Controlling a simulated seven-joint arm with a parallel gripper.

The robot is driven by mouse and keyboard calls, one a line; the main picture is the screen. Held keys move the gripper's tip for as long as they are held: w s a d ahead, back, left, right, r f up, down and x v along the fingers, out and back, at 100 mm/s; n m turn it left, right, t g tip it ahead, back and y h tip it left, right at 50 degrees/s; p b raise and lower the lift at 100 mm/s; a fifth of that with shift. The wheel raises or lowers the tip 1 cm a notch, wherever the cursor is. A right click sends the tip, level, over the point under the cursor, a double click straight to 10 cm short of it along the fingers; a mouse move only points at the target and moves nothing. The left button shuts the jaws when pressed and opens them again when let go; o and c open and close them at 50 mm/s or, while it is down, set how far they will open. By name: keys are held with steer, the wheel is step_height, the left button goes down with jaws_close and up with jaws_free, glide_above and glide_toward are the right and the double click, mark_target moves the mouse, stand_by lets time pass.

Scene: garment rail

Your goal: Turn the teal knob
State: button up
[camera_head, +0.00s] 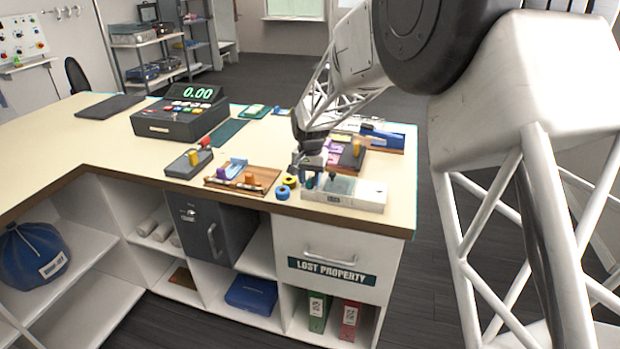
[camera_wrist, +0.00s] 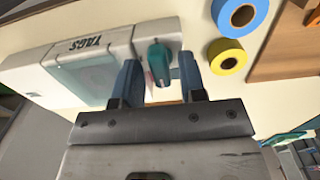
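The teal knob (camera_wrist: 158,58) sits on the end of a white box labelled TAGS (camera_wrist: 118,40), beside its clear lid, in the wrist view. The white box (camera_head: 368,197) also shows in the head view, near the counter's front right corner. My gripper (camera_wrist: 160,66) is open, with its two blue-grey fingers one on each side of the knob. A gap shows beside the knob, and I cannot tell whether either finger touches it. In the head view my gripper (camera_head: 318,181) is low over the left end of the box and the knob is hard to make out.
Blue tape (camera_wrist: 239,14) and yellow tape (camera_wrist: 227,57) lie close beside the box. A wooden tray (camera_head: 243,181) with small items is to the left on the counter. A cash register (camera_head: 178,121) stands farther back. The counter's front edge is close to the box.

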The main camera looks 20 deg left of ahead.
mark_target(311, 179)
steer(key=shift+o, duration=0.2)
steer(key=shift+r, duration=0.15)
step_height(311, 179, up, 7)
steer(key=shift+f, duration=0.1)
steer(key=shift+r, duration=0.4)
stand_by(0.4)
steer(key=shift+d, duration=0.15)
steer(key=s+d+r, duration=0.4)
steer(key=s+d, duration=0.2)
steer(key=d, duration=0.3)
steer(key=s+d+r+t, duration=0.1)
steer(key=s+d+r, duration=0.3)
steer(key=d, duration=0.5)
steer(key=s+d+r, duration=0.3)
steer(key=s+d, duration=0.4)
steer(key=d, duration=0.2)
steer(key=s+d+f, duration=0.1)
steer(key=s+d, duration=0.4)
steer(key=s, duration=0.4)
steer(key=s+d+f+t, duration=0.1)
steer(key=s+d+f, duration=0.1)
steer(key=s+d, duration=0.3)
steer(key=s+d+f, duration=0.1)
steer(key=s+d, duration=0.4)
steer(key=s, duration=0.7)
steer(key=shift+s+d+f+t, duration=0.2)
steer(key=shift+s+d+t, duration=0.1)
steer(key=shift+s, duration=0.1)
